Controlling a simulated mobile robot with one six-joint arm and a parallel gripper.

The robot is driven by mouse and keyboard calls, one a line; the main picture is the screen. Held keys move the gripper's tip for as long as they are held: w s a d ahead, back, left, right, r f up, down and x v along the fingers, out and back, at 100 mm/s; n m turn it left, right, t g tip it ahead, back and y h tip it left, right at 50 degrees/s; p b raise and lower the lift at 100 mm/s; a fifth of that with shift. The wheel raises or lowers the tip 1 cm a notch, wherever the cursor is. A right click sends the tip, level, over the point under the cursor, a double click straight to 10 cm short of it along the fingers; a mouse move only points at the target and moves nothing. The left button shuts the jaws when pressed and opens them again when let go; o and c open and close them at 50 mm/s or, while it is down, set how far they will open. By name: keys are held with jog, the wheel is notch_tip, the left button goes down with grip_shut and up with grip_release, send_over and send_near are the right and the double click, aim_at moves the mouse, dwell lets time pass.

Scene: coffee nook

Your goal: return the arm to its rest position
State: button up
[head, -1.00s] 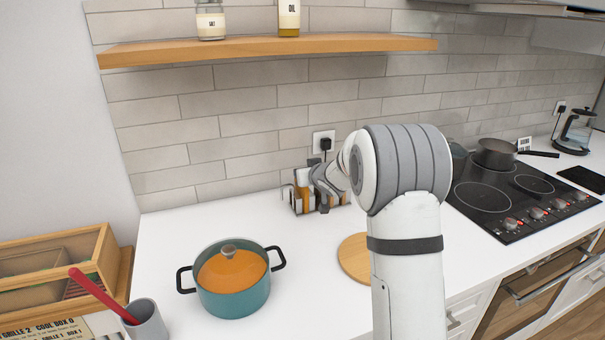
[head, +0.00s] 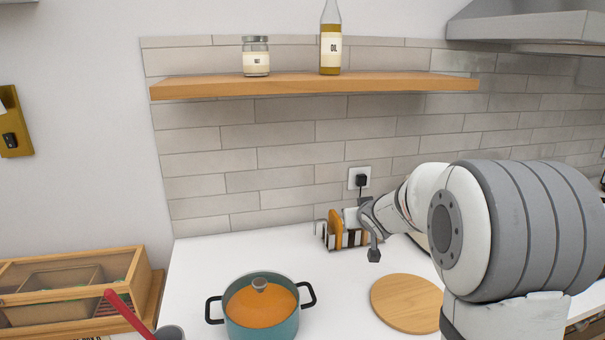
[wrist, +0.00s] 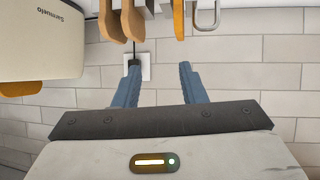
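My arm reaches in from the right in the head view, with my gripper (head: 372,240) low over the back of the counter, just in front of a rack of brown slices (head: 336,228). In the wrist view my gripper (wrist: 160,82) has its two blue-grey fingers apart, with only wall tiles and a socket showing beyond the gap. Nothing is held between them. The slices show at the top of the wrist view (wrist: 132,20), beyond the fingertips. I cannot tell how close the fingers are to the rack.
A teal pot (head: 262,318) and a round wooden board (head: 405,303) stand on the white counter (head: 210,262). A shelf (head: 310,85) above holds a jar (head: 256,58) and an oil bottle (head: 330,45). A cream object (wrist: 40,40) sits beside the rack in the wrist view.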

jog(key=s+a+f+g, duration=0.1)
jog(key=s+g, duration=0.2)
jog(key=s, duration=0.9)
jog(key=s+a+f+g, duration=0.1)
jog(key=s+f+g, duration=0.1)
jog(key=s, duration=1.1)
jog(key=s+a+f+m+g, duration=0.1)
jog(key=s+g, duration=0.3)
jog(key=s, duration=0.9)
jog(key=shift+a+f, duration=0.25)
jog(key=shift+a, duration=0.05)
